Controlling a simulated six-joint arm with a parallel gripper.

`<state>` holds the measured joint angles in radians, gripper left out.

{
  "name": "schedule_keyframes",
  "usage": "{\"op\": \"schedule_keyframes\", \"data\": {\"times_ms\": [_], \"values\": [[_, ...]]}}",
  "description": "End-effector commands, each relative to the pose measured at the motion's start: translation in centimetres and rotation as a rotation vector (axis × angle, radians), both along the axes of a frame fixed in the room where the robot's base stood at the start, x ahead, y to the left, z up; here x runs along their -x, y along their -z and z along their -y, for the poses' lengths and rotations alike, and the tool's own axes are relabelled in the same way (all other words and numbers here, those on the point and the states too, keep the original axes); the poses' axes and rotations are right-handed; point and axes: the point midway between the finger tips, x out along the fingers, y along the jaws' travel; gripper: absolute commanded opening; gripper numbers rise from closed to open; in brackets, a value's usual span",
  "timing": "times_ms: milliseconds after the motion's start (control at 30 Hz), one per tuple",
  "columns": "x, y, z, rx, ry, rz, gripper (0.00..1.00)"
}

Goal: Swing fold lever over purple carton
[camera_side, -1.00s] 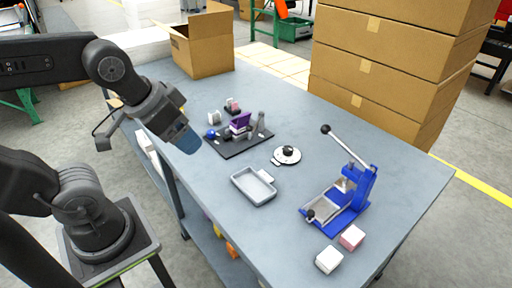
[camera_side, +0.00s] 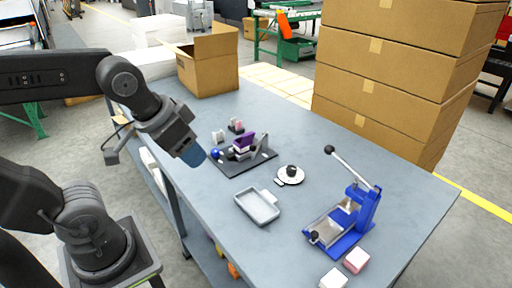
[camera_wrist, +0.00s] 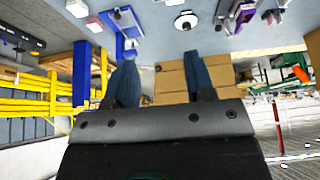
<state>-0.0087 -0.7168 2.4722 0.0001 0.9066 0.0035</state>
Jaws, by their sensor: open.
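The purple carton (camera_side: 245,140) sits on a dark base plate (camera_side: 262,161) on the grey table in the side view. A blue ball (camera_side: 215,153), which looks like the fold lever's knob, is at the plate's left edge; the lever's bar is too small to make out clearly. My gripper (camera_side: 193,157) has blue fingers and hangs in the air left of the ball, apart from it. In the wrist view my gripper (camera_wrist: 163,80) has its fingers spread with nothing between them. The purple carton (camera_wrist: 245,13) shows at that view's top edge.
A grey tray (camera_side: 240,208), a white disc with a black knob (camera_side: 291,171) and a blue lever press (camera_side: 366,212) stand nearer the camera. Small blocks lie behind the plate and by the press. An open cardboard box (camera_side: 207,75) and stacked boxes (camera_side: 395,75) stand behind.

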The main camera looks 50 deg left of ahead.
Motion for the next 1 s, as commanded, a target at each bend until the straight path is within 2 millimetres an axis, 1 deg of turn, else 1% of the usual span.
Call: {"op": "schedule_keyframes", "data": {"times_ms": [300, 533, 733, 1000], "values": [[-3.9, -1.4, -1.2, -0.005, -0.03, -0.07, 0.49], [-7.1, -1.9, -2.3, -0.007, -0.05, -0.121, 0.49], [-9.9, -2.0, -3.5, -0.006, -0.069, -0.166, 0.49], [-13.7, -1.4, -5.3, -0.003, -0.093, -0.226, 0.49]]}}
